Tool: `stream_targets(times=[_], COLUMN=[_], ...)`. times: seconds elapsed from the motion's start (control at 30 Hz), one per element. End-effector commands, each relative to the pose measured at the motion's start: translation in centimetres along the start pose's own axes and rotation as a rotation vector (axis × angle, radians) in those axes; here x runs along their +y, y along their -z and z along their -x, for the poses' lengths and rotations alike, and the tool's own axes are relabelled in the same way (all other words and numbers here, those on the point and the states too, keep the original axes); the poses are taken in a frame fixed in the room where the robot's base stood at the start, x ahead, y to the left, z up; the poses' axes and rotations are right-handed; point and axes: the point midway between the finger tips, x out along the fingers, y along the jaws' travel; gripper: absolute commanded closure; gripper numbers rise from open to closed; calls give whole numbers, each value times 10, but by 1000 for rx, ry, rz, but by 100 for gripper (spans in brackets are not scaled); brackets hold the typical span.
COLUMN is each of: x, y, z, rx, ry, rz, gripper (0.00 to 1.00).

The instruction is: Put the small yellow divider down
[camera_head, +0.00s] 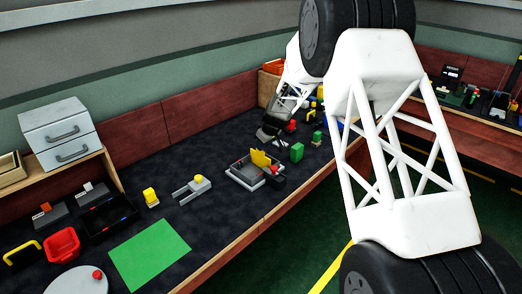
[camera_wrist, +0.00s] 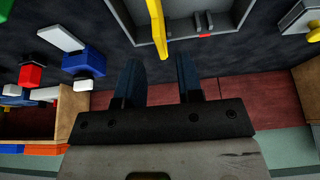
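The small yellow divider (camera_head: 260,158) stands up at the grey tray (camera_head: 240,178) in the head view. In the wrist view the yellow divider (camera_wrist: 157,27) shows at the wall of the grey tray (camera_wrist: 222,33), beyond the fingertips. My gripper (camera_head: 268,134) is behind the tray in the head view. In the wrist view my gripper (camera_wrist: 160,72) has its two dark fingers apart, with nothing between them. The divider's lower part is hidden in the head view.
A green block (camera_head: 297,152) stands right of the tray, and a grey forked fixture with a yellow knob (camera_head: 198,179) stands left of it. A green mat (camera_head: 150,254) lies nearer the front. The table's front edge (camera_head: 262,222) is close to the tray.

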Motion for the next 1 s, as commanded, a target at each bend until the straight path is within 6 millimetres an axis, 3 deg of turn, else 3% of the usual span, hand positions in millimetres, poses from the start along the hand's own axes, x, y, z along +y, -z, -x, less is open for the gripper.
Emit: stream_targets(times=[0.2, 0.4, 1.0], x=[0, 0, 0], y=[0, 0, 0], z=[31, 49, 54], rx=[1, 1, 0], ry=[0, -1, 0], rz=[1, 1, 1], gripper=[66, 66, 66])
